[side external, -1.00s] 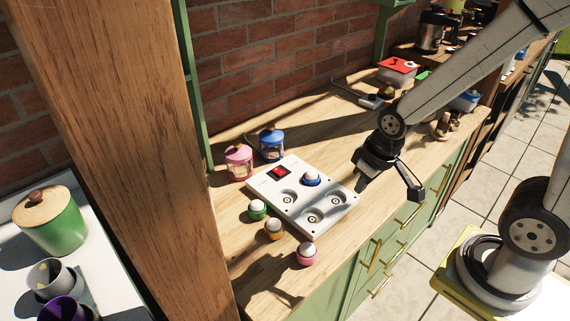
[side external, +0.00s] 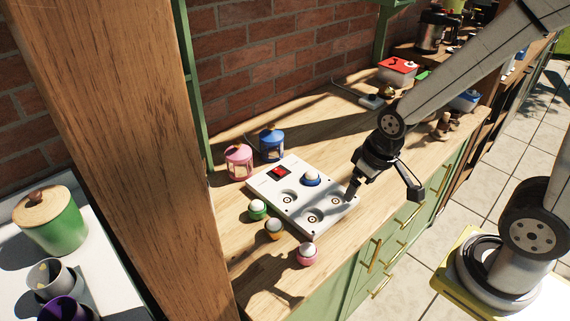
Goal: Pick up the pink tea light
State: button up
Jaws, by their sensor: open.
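The pink tea light (side external: 307,255), a pink cup with a white top, stands upright on the wooden counter near its front edge, just off the front corner of the white board. My gripper (side external: 382,197) is open and empty. It hangs above the right end of the board, to the right of and above the pink tea light in the picture, well apart from it.
The white board (side external: 265,187) has round recesses, one holding a blue tea light (side external: 312,178). Orange (side external: 274,230) and green (side external: 257,210) tea lights stand along its left side. Pink (side external: 238,162) and blue (side external: 271,144) lanterns stand behind it.

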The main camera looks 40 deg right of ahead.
jog(key=s+a+f+m+g+y, duration=0.5)
jog(key=s+f+m+y, duration=0.25)
jog(key=m, duration=0.35)
jog(key=w+f+m+t+y, duration=0.1)
jog(key=w+m+t, duration=0.1)
jog(key=m, duration=0.2)
jog(key=w+f+m+t+y, duration=0.1)
jog(key=w+m+t+y, duration=0.1)
jog(key=m+t, duration=0.1)
jog(key=w+f+m+t+y, duration=0.1)
jog(key=m+t, duration=0.2)
jog(key=m, duration=0.1)
jog(key=shift+w+a+f+m+y, duration=0.1)
jog(key=shift+w+a+m+y, duration=0.15)
jog(key=shift+w+m, duration=0.15)
jog(key=shift+w+d+f+m+t, duration=0.25)
jog(key=shift+w+d+m+t, duration=0.2)
jog(key=shift+m+t, duration=0.25)
jog(key=shift+a+f, duration=0.1)
jog(key=shift+a, duration=0.05)
